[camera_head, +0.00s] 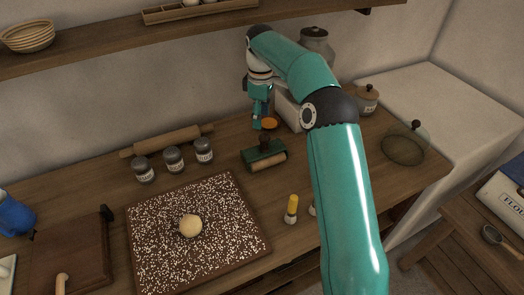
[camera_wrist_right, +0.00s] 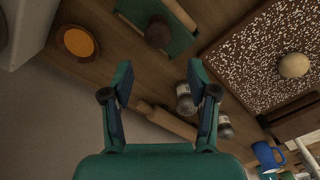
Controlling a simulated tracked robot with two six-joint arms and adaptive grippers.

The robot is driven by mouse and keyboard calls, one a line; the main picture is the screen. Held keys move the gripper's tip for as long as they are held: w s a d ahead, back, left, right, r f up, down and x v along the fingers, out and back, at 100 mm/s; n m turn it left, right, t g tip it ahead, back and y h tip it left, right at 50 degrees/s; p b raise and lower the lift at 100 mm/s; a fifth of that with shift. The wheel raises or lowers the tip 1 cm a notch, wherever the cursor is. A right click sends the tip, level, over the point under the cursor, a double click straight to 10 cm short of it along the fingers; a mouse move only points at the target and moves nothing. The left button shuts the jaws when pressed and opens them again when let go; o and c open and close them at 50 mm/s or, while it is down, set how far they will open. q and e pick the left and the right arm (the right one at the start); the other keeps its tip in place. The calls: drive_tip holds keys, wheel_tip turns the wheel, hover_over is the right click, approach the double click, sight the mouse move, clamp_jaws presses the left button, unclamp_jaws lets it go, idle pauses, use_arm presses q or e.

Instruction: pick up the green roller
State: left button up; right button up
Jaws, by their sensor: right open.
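The green roller (camera_head: 262,152) lies on the wooden counter behind the speckled board. It has a green plate, a dark knob on top and a pale wooden cylinder along its front. In the right wrist view the green roller (camera_wrist_right: 182,30) shows at the top, beyond my fingertips, partly cut off by the frame. My right gripper (camera_head: 260,112) hangs above the back of the counter, behind the roller and apart from it. In the right wrist view my right gripper (camera_wrist_right: 160,74) has its fingers spread with nothing held between them. My left gripper is in neither view.
A rolling pin (camera_head: 167,139) and several dark jars (camera_head: 173,159) stand left of the roller. An orange-topped round item (camera_head: 269,123) is close by my gripper. A yellow-topped shaker (camera_head: 291,208) stands in front. The speckled board (camera_head: 160,256) holds a dough ball (camera_head: 190,225).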

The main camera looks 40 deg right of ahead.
sight(264, 135)
wheel_tip(264, 135, down, 6)
drive_tip(key=shift+s+d+r, duration=0.1)
drive_tip(key=shift+s+d, duration=0.05)
drive_tip(key=shift+s+d+f+p, duration=0.1)
drive_tip(key=shift+f+p, duration=0.3)
drive_tip(key=shift+f, duration=0.95)
drive_tip(key=shift+s+d+f+p, duration=0.1)
drive_tip(key=shift+f+p, duration=0.25)
drive_tip(key=shift+f, duration=1)
drive_tip(key=shift+w+r, duration=0.1)
clamp_jaws()
